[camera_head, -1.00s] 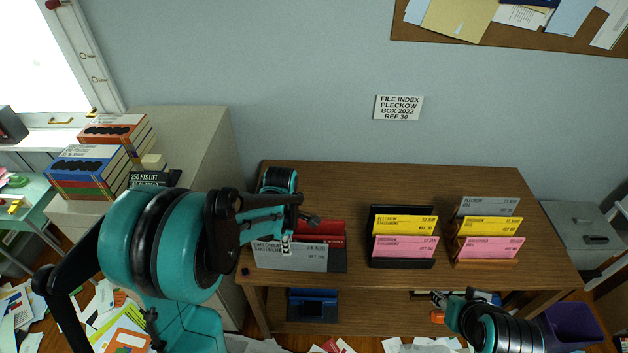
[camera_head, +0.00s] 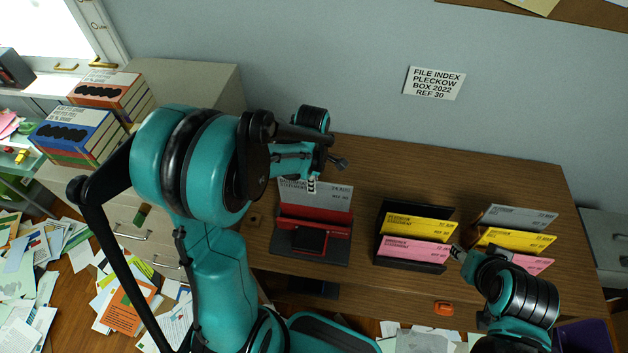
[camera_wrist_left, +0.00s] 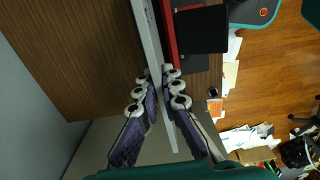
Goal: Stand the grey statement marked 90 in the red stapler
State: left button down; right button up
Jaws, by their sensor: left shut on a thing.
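The grey statement (camera_head: 335,196) stands upright with small print I cannot read surely. My left gripper (camera_head: 311,186) is shut on its upper left part. In the left wrist view the gripper (camera_wrist_left: 158,92) pinches the statement (camera_wrist_left: 147,32), seen edge-on. The red stapler (camera_head: 318,221), with a dark base, is at the left of the table. Its red upright part hides the statement's lower edge, and the statement is just behind it. The red part also shows close beside the statement in the left wrist view (camera_wrist_left: 169,38). I cannot tell if the statement rests on the base. My right gripper (camera_head: 458,253) is near the pink cards; its jaws are unclear.
A black holder (camera_head: 411,265) with yellow and pink cards stands mid-table. Another set with grey (camera_head: 520,217), yellow and pink cards is at the right. A wall label (camera_head: 434,83) hangs behind. Bare tabletop (camera_head: 400,170) lies behind the holders. Papers litter the floor.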

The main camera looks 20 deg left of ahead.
aim_at(313, 206)
pick_arm(q)
notch_tip(313, 206, down, 12)
jog(key=b, duration=1.1)
jog(key=shift+f, duration=0.15)
jog(key=c, duration=1.6)
grip_release()
notch_tip(313, 206, up, 8)
jog(key=p, duration=0.6)
